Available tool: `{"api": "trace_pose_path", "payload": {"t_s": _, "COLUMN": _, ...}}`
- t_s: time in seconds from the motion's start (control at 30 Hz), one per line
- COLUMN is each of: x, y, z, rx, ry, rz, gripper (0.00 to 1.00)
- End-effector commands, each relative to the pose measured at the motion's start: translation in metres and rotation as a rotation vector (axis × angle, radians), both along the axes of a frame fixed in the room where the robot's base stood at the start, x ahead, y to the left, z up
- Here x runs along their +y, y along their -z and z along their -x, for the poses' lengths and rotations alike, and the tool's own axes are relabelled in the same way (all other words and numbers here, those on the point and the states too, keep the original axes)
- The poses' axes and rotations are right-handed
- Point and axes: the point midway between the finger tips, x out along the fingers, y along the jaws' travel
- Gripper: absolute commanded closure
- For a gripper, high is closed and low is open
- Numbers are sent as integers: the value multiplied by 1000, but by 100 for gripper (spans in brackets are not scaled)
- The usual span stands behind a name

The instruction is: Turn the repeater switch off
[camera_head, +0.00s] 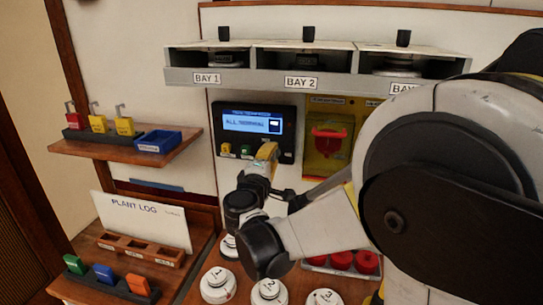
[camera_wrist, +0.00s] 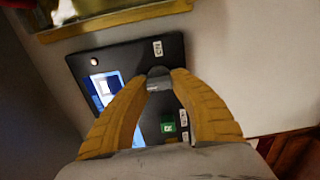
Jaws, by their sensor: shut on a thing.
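A dark panel (camera_head: 284,155) with a lit blue screen (camera_head: 252,123) is on the wall below the bays; it also shows in the wrist view (camera_wrist: 125,64). My gripper (camera_head: 267,150) is at its lower right. In the wrist view, my yellow fingers (camera_wrist: 160,78) are shut on a small dark grey switch (camera_wrist: 158,85) on the panel face. Its label (camera_wrist: 157,48) is too small to read, so I cannot confirm it is the repeater switch. The gripper hides this switch in the head view. A green control (camera_wrist: 168,127) sits near it in the wrist view.
A yellow box (camera_head: 328,135) with a red part is right of the panel. Shelf bays (camera_head: 302,84) run above. Left are a shelf (camera_head: 130,150) with coloured blocks and a blue tray (camera_head: 159,142). Numbered white discs (camera_head: 218,284) and red pieces (camera_head: 342,261) lie below my arm.

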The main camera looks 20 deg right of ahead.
Motion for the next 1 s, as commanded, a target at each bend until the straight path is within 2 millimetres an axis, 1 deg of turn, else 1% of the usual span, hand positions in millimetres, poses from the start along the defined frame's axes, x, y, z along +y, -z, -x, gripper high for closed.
{"api": "trace_pose_path", "payload": {"t_s": 0.2, "x": 0, "y": -1, "z": -1, "rx": 0, "ry": 0, "rz": 3, "gripper": 100}}
{"api": "trace_pose_path", "payload": {"t_s": 0.23, "x": 0, "y": -1, "z": -1, "rx": 0, "ry": 0, "rz": 3, "gripper": 69}}
{"api": "trace_pose_path", "payload": {"t_s": 0.3, "x": 0, "y": -1, "z": -1, "rx": -1, "ry": 0, "rz": 2, "gripper": 49}}
{"api": "trace_pose_path", "payload": {"t_s": 0.57, "x": 0, "y": 0, "z": 0, "rx": -1, "ry": 0, "rz": 1, "gripper": 49}}
{"api": "trace_pose_path", "payload": {"t_s": 0.67, "x": 3, "y": 0, "z": 3, "rx": -1, "ry": -1, "rz": 1, "gripper": 49}}
{"api": "trace_pose_path", "payload": {"t_s": 0.77, "x": 10, "y": 0, "z": 13, "rx": -1, "ry": -3, "rz": 1, "gripper": 49}}
{"api": "trace_pose_path", "payload": {"t_s": 1.0, "x": 42, "y": 0, "z": 56, "rx": -1, "ry": -5, "rz": 1, "gripper": 49}}
